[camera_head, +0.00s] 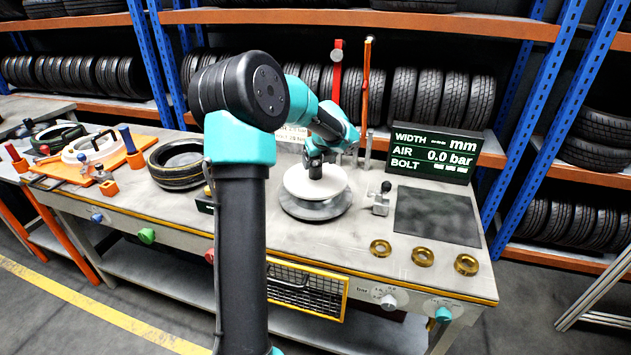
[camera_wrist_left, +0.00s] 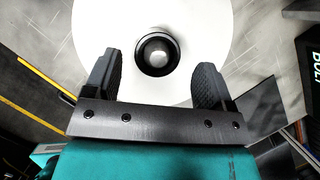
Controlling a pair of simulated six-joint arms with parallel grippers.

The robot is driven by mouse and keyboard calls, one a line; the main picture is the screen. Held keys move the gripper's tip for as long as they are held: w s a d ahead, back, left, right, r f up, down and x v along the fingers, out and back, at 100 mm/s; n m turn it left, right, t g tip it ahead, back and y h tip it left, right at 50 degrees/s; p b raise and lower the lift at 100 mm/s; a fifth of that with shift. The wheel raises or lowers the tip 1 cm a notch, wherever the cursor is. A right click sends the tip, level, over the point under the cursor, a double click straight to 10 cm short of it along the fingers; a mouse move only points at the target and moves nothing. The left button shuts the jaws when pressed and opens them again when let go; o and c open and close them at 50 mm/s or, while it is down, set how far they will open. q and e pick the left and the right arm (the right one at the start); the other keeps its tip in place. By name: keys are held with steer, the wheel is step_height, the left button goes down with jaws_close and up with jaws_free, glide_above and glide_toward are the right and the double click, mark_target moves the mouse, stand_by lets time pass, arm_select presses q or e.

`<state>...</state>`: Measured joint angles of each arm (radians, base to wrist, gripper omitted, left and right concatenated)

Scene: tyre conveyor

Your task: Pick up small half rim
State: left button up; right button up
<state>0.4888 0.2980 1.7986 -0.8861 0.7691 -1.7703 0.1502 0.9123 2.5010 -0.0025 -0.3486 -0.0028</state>
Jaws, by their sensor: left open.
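A white round disc (camera_head: 322,182), which looks like the half rim, lies on a wider grey round base (camera_head: 313,208) on the workbench. My left gripper (camera_head: 315,172) is right over the disc and hides part of its top. In the left wrist view the white disc (camera_wrist_left: 95,20) fills the upper middle, with a dark-rimmed round hub (camera_wrist_left: 157,54) at its centre. My left gripper (camera_wrist_left: 158,65) is open there, one finger on each side of the hub, holding nothing. I cannot tell whether the fingers touch the disc. My right gripper is not in view.
A tyre (camera_head: 178,163) lies left on the bench (camera_head: 340,255). An orange board (camera_head: 75,172) with a white ring is further left. A small clamp (camera_head: 382,198), a dark mat (camera_head: 437,216) and brass rings (camera_head: 423,257) are at right. A display screen (camera_head: 432,152) stands behind.

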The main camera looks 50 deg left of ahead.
mark_target(315, 174)
arm_select(q)
steer(key=x, duration=0.5)
steer(key=shift+s+a+r, duration=0.1)
steer(key=shift+a, duration=0.05)
jaws_close()
stand_by(0.8)
steer(key=shift+r, duration=0.1)
